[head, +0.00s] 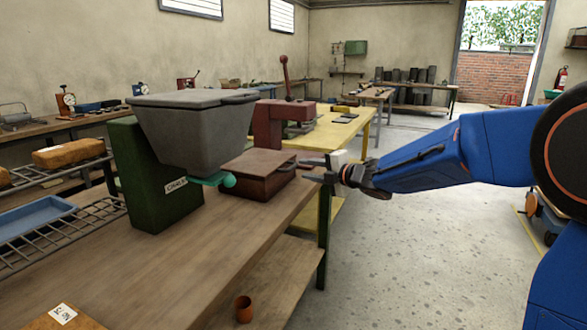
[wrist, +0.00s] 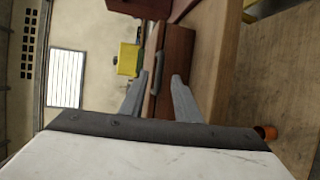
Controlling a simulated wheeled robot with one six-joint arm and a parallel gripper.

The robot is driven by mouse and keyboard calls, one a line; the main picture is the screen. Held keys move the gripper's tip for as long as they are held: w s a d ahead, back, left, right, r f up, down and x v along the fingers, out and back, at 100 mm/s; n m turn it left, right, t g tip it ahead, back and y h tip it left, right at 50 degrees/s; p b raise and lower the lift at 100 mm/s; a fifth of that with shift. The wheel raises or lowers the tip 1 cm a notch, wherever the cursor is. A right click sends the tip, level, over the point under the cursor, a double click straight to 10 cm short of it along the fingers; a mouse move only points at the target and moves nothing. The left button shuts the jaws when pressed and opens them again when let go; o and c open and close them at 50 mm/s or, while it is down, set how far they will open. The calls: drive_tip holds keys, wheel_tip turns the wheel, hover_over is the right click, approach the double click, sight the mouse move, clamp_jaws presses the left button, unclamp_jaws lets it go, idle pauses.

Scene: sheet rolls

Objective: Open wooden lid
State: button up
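A closed brown wooden box with a wooden lid (head: 262,166) sits on the workbench, right of the grey hopper. The lid and a dark handle (wrist: 157,72) on the box's front also show in the wrist view. My gripper (head: 308,170) is at the right side of the box, level with its upper part. In the wrist view its two fingers (wrist: 155,95) are spread apart, one on each side of the handle, with nothing clearly held between them. Whether the fingertips touch the box cannot be told.
A grey hopper on a green stand (head: 150,175) stands close left of the box, with a teal lever (head: 212,180) pointing toward it. A red press (head: 275,120) stands behind the box. An orange cup (head: 244,309) sits on the lower shelf.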

sight(294, 167)
drive_tip(key=x, duration=0.7)
drive_tip(key=shift+w+a+f, duration=0.1)
drive_tip(key=shift+w+a, duration=0.05)
drive_tip(key=shift+a, duration=0.05)
drive_tip(key=shift+f, duration=0.1)
clamp_jaws()
